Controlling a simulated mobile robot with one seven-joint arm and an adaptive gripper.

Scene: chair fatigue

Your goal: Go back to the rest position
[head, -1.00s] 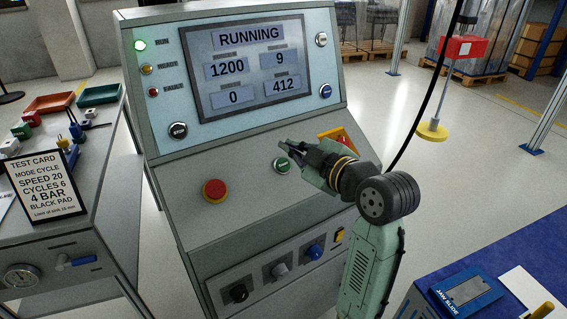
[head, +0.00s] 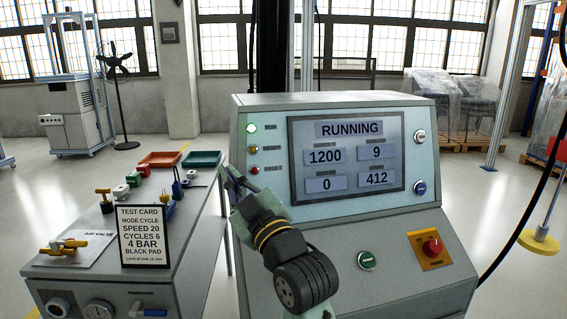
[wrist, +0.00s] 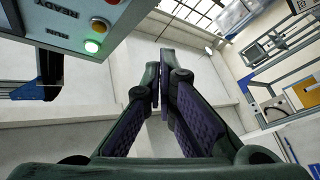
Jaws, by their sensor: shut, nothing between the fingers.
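My gripper (head: 230,178) is shut and empty, raised in front of the left edge of the control console (head: 300,235) in the head view. It points up and away, near the lamp column, and covers part of the console's left front. In the wrist view the fingers (wrist: 160,85) come together with nothing between them. The console screen (head: 347,155) reads RUNNING, with 1200, 9, 0 and 412. The green RUN lamp (head: 251,128) is lit and also shows in the wrist view (wrist: 91,46).
A bench (head: 185,250) with a test card (head: 147,237), trays and small parts stands left of the console. A yellow disc (head: 538,242) hangs at the right. Open floor lies behind.

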